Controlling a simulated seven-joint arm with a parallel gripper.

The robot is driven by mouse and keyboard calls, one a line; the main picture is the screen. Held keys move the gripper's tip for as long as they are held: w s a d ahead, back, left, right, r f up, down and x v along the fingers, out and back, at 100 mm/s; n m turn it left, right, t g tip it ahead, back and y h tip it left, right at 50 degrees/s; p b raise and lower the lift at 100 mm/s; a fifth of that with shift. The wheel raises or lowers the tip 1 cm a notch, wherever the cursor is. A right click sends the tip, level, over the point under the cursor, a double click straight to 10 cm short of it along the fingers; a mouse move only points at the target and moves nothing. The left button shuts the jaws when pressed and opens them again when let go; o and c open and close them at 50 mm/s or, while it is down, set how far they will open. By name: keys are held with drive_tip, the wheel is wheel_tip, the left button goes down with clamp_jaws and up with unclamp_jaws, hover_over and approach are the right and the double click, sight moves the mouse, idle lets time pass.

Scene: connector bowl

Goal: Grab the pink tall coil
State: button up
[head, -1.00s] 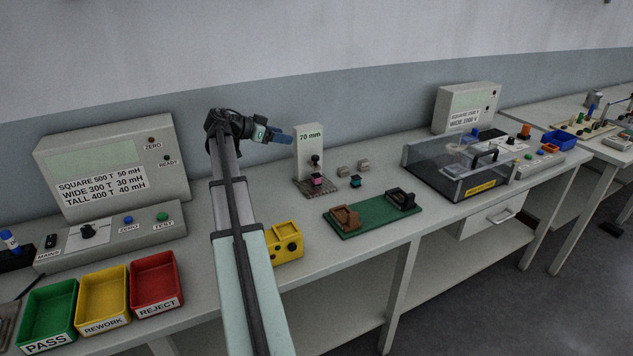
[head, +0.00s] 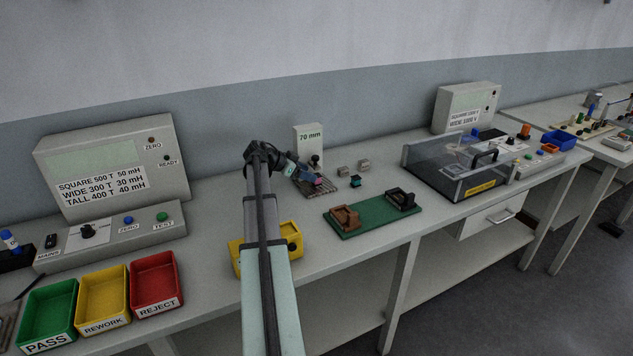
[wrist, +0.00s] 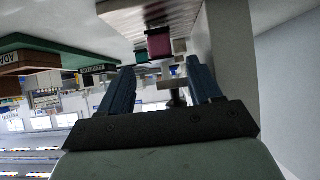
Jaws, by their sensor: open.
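The pink coil (head: 321,184) stands on the small grey ribbed plate at the foot of the white 70 mm post. In the wrist view the pink coil (wrist: 159,43) shows just beyond the fingertips, roughly centred between them. My gripper (head: 307,178) is open, with its blue fingers close to the coil from the left in the head view. In the wrist view my gripper (wrist: 160,68) has an empty gap between its fingers. The fingers partly cover the coil in the head view; I cannot tell if they touch it.
The white post (head: 308,142) with a dark knob rises right behind the coil. A teal coil (head: 355,182) and two small grey blocks (head: 353,167) stand to the right. A green board (head: 372,218) with brown and black holders lies in front.

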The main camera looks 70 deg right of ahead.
drive_tip(key=shift+w+f+x, duration=0.1)
drive_tip(key=shift+f+x, duration=0.05)
drive_tip(key=shift+x, duration=1.35)
drive_tip(key=shift+w+f+x, duration=0.1)
drive_tip(key=shift+x, duration=1.4)
drive_tip(key=c, duration=1)
drive_tip(key=shift+c, duration=0.2)
